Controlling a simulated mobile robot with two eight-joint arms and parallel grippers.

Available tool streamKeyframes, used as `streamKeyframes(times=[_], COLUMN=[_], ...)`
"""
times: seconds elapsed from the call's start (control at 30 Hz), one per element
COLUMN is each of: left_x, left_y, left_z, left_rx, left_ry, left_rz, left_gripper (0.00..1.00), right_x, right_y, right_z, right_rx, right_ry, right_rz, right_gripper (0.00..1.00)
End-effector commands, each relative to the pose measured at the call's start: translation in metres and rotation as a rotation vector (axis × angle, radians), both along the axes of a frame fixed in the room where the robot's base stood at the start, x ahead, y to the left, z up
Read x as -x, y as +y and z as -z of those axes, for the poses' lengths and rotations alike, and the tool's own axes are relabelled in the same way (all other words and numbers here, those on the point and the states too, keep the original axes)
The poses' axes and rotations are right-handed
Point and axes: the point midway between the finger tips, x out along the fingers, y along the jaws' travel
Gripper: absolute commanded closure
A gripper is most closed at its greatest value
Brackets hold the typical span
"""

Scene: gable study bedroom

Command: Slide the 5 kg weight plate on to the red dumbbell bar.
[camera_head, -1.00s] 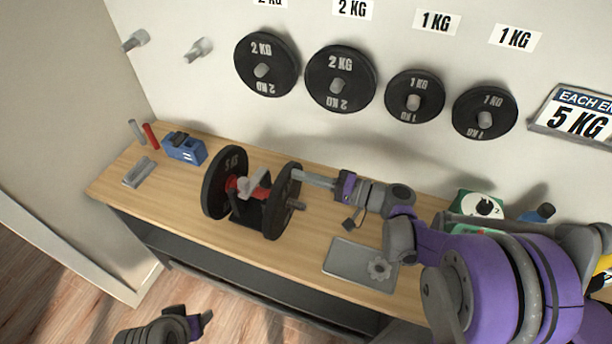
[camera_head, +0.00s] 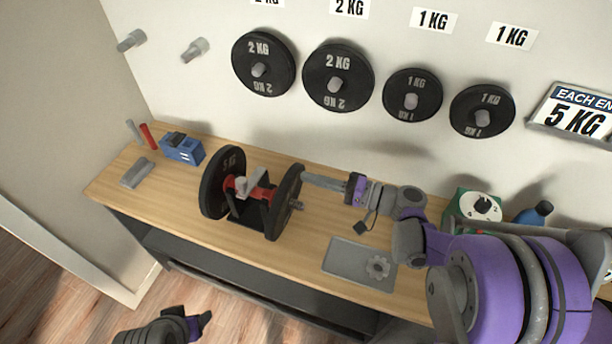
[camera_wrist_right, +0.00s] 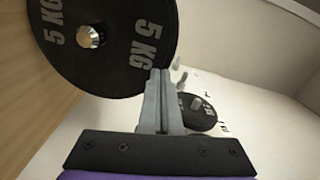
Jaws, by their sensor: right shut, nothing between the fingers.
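The red dumbbell bar (camera_head: 262,193) lies in a dark cradle (camera_head: 246,213) on the bench. One black 5 kg plate (camera_head: 213,188) is on its left end. A second black plate (camera_head: 284,198) is on the right end, with the metal bar end sticking out through it. In the right wrist view this plate (camera_wrist_right: 105,72) reads 5 KG, and the bar end shows in its hole. My right gripper (camera_head: 306,178) is shut and empty, its tips beside the plate's upper right edge. It also shows in the wrist view (camera_wrist_right: 161,76).
A blue box (camera_head: 183,149) stands at the bench's left, and a grey tray (camera_head: 345,258) lies to the right. A green-and-white box (camera_head: 473,206) and a blue bottle (camera_head: 534,214) stand beyond my right arm. Several plates hang on wall pegs.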

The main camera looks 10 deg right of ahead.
Motion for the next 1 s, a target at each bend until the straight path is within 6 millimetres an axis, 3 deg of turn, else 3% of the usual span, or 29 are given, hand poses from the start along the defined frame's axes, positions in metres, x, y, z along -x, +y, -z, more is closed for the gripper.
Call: streamKeyframes(times=[0.6,1.0], left_x=[0.000,0.000], left_y=[0.000,0.000], left_z=[0.003,0.003], left_rx=[0.000,0.000], left_ry=[0.001,0.001], left_rz=[0.000,0.000], left_gripper=[0.38,0.38], right_x=[0.053,0.059], right_y=[-0.080,-0.086], right_z=[0.000,0.000], right_rx=[0.001,0.000], right_ry=[-0.001,0.000], right_rz=[0.003,0.000], right_gripper=[1.00,1.00])
